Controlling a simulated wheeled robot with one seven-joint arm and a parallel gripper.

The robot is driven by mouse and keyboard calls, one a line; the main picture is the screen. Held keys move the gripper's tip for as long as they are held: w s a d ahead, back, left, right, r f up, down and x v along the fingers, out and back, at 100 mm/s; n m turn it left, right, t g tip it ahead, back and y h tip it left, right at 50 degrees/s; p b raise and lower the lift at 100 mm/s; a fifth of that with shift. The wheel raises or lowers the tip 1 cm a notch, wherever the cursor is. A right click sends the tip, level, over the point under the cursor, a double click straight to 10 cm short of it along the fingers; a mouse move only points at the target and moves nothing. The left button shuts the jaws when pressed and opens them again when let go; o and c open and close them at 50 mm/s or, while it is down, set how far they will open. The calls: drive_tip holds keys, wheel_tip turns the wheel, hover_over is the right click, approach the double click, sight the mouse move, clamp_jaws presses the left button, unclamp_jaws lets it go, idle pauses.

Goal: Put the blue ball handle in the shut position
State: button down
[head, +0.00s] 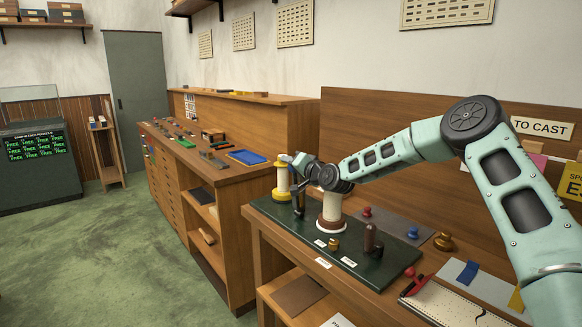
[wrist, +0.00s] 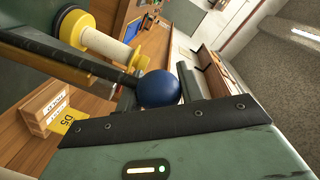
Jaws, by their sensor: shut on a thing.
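The blue ball handle (wrist: 160,88) shows in the wrist view as a dark blue ball at the end of a dark rod (wrist: 98,68) that comes in from the upper left. My gripper (wrist: 188,84) is shut on the ball, with its dark fingers beside it. In the head view my gripper (head: 297,163) is above the far left part of the dark green board (head: 298,224), by the yellow spool. There the ball is hidden or too small to make out. The labels on the board are too small to read.
A yellow-and-white spool (head: 283,182) stands close to my gripper. A white spool with a red-brown base (head: 331,212), a small brass knob (head: 333,244) and a brown upright handle (head: 371,240) stand on the board. A wooden back panel (head: 350,125) rises behind.

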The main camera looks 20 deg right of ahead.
drive_tip(key=shift+d, duration=0.1)
drive_tip(key=c, duration=0.9)
unclamp_jaws()
drive_tip(key=shift+s, duration=0.1)
drive_tip(key=b+v, duration=0.2)
drive_tip(key=v, duration=1.5)
drive_tip(key=shift+b, duration=0.35)
drive_tip(key=shift+s, duration=0.1)
drive_tip(key=shift+c, duration=0.3)
